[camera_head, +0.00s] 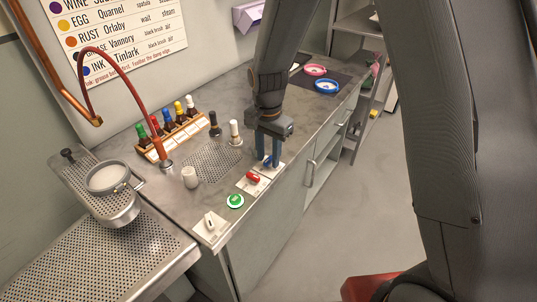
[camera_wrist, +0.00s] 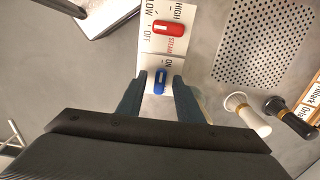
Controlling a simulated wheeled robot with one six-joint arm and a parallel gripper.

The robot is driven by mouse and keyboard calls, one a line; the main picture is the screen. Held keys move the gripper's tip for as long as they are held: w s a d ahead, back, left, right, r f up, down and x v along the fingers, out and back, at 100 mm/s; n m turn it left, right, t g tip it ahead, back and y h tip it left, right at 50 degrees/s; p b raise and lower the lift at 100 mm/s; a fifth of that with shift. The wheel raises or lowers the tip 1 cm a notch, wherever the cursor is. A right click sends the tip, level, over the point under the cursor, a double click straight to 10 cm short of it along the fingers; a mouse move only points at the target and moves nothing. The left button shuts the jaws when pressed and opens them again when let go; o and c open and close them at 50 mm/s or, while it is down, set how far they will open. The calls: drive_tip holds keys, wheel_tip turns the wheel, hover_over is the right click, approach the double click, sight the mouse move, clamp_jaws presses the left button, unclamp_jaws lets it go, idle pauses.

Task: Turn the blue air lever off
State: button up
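The blue lever (camera_wrist: 160,81) sits on a white plate at the counter's front edge. In the wrist view its long side runs up and down the picture, and the word ON is printed just above it. My gripper (camera_wrist: 160,92) is open, with one finger on each side of the blue lever and gaps between them. In the head view my gripper (camera_head: 268,161) points down over the lever's plate and hides most of the lever. I cannot tell the fingertips' exact height above the plate.
A red steam lever (camera_wrist: 168,29) is on the neighbouring plate, marked HIGH, LOW and OFF. A green button (camera_head: 235,201) and a white switch (camera_head: 210,222) lie further along the edge.

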clamp_jaws()
drive_tip(key=shift+n, duration=0.4)
drive_tip(key=n, duration=0.3)
drive_tip(key=shift+d+n, duration=0.1)
drive_tip(key=shift+n, duration=0.3)
drive_tip(key=n, duration=0.4)
drive_tip(key=shift+n+p, duration=0.3)
drive_tip(key=shift+p, duration=0.05)
drive_tip(key=n, duration=0.4)
drive_tip(key=shift+d, duration=0.1)
drive_tip(key=n, duration=0.4)
drive_tip(key=shift+n, duration=0.3)
